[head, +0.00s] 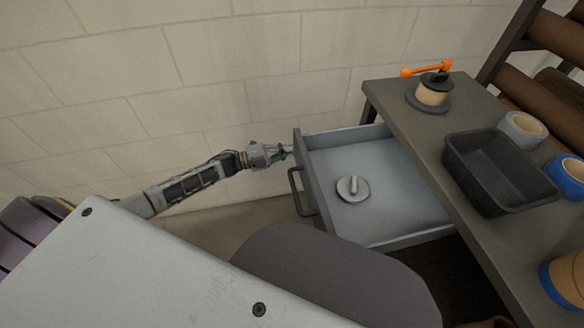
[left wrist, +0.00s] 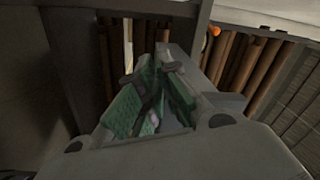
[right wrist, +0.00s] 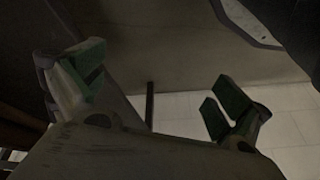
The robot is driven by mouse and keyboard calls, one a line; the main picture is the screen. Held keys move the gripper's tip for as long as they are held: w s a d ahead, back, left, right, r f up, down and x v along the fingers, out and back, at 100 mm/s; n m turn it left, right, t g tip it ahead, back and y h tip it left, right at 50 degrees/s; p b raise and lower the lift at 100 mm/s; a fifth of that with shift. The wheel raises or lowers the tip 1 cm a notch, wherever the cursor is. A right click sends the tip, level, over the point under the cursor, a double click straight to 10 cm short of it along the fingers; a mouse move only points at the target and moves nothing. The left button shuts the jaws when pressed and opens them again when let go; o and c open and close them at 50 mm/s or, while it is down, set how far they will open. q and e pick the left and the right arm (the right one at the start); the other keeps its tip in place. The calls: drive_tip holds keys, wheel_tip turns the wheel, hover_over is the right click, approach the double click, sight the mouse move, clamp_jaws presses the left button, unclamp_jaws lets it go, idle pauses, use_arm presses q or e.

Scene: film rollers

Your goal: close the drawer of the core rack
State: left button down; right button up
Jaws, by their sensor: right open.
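The grey drawer (head: 370,232) of the core rack (head: 408,120) is pulled out to the left, its inside open to view. Its front panel carries a dark bar handle (head: 297,192). My left gripper (head: 287,152) is at the outer side of the front panel, by its far upper corner; I cannot tell whether it touches. In the left wrist view its green-padded fingers (left wrist: 158,88) are close together, with nothing clearly between them. My right gripper (right wrist: 153,88) is open and empty in the right wrist view, and not visible in the head view.
A round grey disc with a raised grip (head: 353,189) lies in the drawer. On the rack top stand an orange-handled roller device (head: 433,92), a black tray (head: 497,205) and tape rolls (head: 522,129). A pale block wall (head: 200,80) is behind. Brown rolls (head: 545,95) fill the back right.

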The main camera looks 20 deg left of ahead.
sight(302, 171)
use_arm(q)
drive_tip(key=s+a+r+m+g+h+b, duration=0.1)
drive_tip(key=s+a+r+m+g+b, duration=0.1)
drive_tip(key=s+m+g, duration=0.3)
drive_tip(key=s+a+r+m+g+h+b, duration=0.1)
drive_tip(key=s+a+r+m+g, duration=0.3)
drive_tip(key=m+g, duration=0.4)
drive_tip(key=s+a+g+b, duration=0.1)
drive_tip(key=s, duration=0.1)
drive_tip(key=shift+s+r+m+h+b, duration=0.15)
drive_tip(key=shift+s+m+h+b, duration=0.15)
drive_tip(key=shift+m+b, duration=0.1)
use_arm(e)
wheel_tip(302, 171, up, 7)
drive_tip(key=a+y, duration=0.1)
drive_tip(key=a, duration=0.1)
drive_tip(key=shift+w+f+t, duration=0.15)
drive_tip(key=shift+w+t, duration=0.25)
